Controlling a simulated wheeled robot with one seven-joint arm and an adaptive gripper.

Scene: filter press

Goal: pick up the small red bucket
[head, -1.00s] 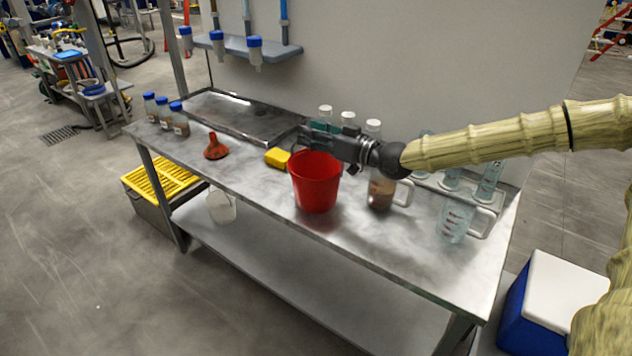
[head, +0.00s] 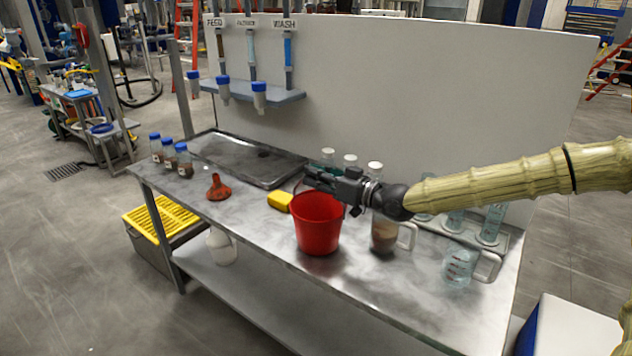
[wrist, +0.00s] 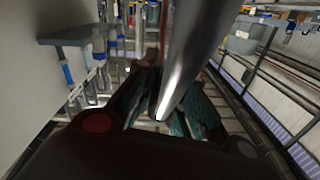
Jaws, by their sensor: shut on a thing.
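The small red bucket (head: 317,225) stands upright on the steel bench, near its front edge. My gripper (head: 312,179) reaches in from the right, at the top of the bucket on its far side. In the wrist view my gripper (wrist: 166,112) has its fingers closed on a smooth grey, curved metallic-looking strip, which seems to be part of the bucket, perhaps its handle. The red body of the bucket is barely visible there. My gripper hides part of the bucket's far rim in the head view.
A yellow block (head: 280,201) and red funnel (head: 218,187) lie left of the bucket. A brown-filled jug (head: 384,236) stands close on its right, with a clear jug (head: 459,266) beyond. White-capped bottles (head: 350,161) stand behind. The bench front is clear.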

